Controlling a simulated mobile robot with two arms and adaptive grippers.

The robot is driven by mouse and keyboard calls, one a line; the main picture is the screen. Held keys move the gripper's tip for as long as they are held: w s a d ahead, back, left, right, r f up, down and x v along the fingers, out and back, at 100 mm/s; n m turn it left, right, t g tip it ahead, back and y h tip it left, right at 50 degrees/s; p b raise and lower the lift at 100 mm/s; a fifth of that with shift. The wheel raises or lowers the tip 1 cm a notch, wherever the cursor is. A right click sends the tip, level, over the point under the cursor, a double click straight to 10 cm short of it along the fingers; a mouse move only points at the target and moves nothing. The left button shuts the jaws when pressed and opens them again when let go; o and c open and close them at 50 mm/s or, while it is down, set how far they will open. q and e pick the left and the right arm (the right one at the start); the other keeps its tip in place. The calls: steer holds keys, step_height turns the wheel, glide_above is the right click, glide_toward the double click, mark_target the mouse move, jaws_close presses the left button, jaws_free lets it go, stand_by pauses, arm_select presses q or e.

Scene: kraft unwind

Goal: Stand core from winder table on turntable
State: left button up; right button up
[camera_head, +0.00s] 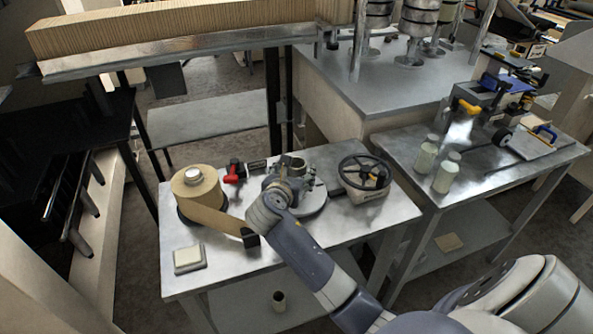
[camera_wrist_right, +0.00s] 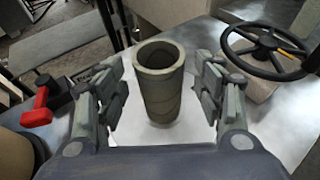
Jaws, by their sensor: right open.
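A grey-brown cardboard core (camera_wrist_right: 161,92) stands upright between the spread fingers of my right gripper (camera_wrist_right: 168,95), with a gap on both sides. In the head view only the top of the core (camera_head: 297,163) shows behind the gripper (camera_head: 291,182). The round grey turntable (camera_head: 314,206) lies under and around the gripper on the front table. The core appears to stand over it, but its base is hidden in the head view. My right gripper is open and holds nothing. My left gripper is out of view.
A kraft paper roll (camera_head: 198,194) stands left of the gripper, with a red-handled tool (camera_head: 235,171) behind it. A black handwheel (camera_head: 364,172) is at the right. A small pale block (camera_head: 188,258) lies at the front left. Bottles (camera_head: 427,154) stand on the neighbouring table.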

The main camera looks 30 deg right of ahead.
steer(key=v, duration=0.9)
steer(key=shift+a, duration=0.15)
